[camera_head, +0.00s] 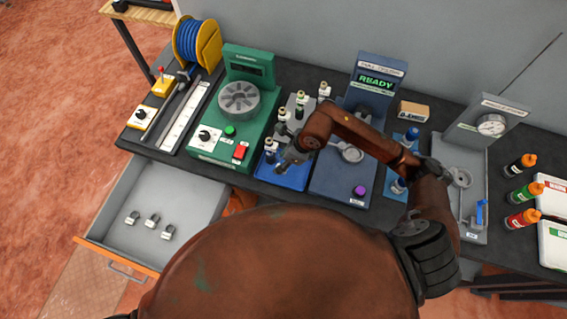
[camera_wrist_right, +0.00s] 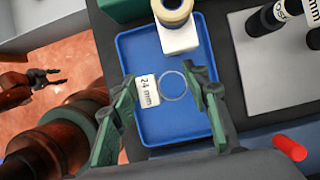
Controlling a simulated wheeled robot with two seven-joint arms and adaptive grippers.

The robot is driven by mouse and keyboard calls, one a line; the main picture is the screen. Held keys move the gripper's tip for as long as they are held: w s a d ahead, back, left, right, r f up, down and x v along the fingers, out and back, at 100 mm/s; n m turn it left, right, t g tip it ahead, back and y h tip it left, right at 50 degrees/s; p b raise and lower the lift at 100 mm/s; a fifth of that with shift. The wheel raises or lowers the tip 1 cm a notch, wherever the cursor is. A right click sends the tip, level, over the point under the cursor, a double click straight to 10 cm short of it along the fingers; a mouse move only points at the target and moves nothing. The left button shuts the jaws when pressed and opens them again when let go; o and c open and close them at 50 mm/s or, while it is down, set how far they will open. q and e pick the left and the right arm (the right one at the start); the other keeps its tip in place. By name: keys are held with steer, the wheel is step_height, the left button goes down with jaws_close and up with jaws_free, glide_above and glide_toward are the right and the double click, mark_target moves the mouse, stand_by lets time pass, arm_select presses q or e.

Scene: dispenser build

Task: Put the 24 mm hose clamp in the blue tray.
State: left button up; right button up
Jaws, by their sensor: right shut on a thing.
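My right gripper (camera_head: 287,160) is over the blue tray (camera_head: 291,182) on the bench. In the right wrist view, the gripper (camera_wrist_right: 163,100) has the 24 mm hose clamp (camera_wrist_right: 172,86) between its fingers, a thin ring with a white "24 mm" label. The blue tray (camera_wrist_right: 180,130) lies beneath it. I cannot tell whether the clamp touches the tray floor. In the head view the clamp is too small to make out. A dark gripper, seemingly my left (camera_wrist_right: 38,80), shows small at the left of the right wrist view; its jaws are unclear.
An open drawer (camera_head: 190,190) at the front left holds three clamps (camera_head: 152,220).

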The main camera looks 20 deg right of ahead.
steer(key=shift+w+d+f, duration=0.2)
steer(key=shift+f, duration=0.2)
steer(key=shift+w+d+f+p, duration=0.15)
steer(key=shift+f+p, duration=0.15)
steer(key=shift+f, duration=1.45)
steer(key=shift+f, duration=0.15)
steer(key=o, duration=1.2)
steer(key=shift+c, duration=0.2)
steer(key=v, duration=1.2)
steer(key=shift+b, duration=0.4)
